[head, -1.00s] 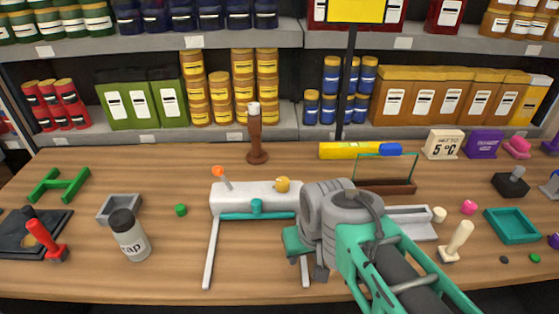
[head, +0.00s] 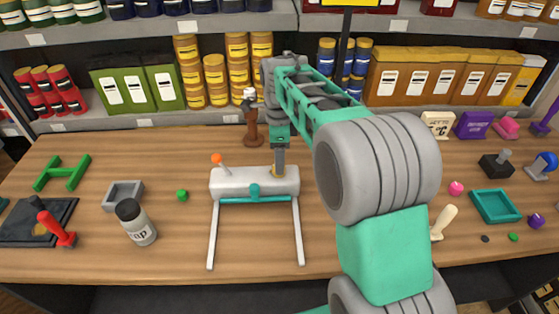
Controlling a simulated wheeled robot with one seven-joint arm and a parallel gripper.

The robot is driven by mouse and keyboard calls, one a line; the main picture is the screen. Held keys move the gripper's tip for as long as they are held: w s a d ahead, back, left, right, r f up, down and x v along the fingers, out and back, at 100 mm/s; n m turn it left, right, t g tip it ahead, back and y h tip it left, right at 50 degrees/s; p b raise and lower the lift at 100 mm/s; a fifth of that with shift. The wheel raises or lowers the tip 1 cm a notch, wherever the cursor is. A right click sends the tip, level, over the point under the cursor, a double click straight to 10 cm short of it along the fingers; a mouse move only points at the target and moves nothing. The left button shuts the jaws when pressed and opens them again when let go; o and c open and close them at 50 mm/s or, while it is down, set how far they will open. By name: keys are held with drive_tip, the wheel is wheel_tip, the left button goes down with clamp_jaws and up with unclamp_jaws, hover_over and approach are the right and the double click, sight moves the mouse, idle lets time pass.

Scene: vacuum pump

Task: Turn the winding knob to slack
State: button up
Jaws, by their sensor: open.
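A white device (head: 245,183) with a rounded body, a teal collar (head: 255,192) and two long pale legs lies in the middle of the table. A small yellow knob (head: 274,173), which I take to be the winding knob, sits on top at its right end, mostly hidden by my gripper. An orange-tipped lever (head: 217,159) stands at its left end. My gripper (head: 279,170) points down at the yellow knob from above, its fingers open. I cannot tell whether the fingers are around the knob or touching it.
A brown wooden post (head: 253,130) stands just behind the device. A grey tray (head: 123,194), a capped jar (head: 135,222) and a small green piece (head: 182,195) are to the left. The table front between the legs is clear.

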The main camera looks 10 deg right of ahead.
drive_tip(key=shift+f, duration=1.25)
clamp_jaws()
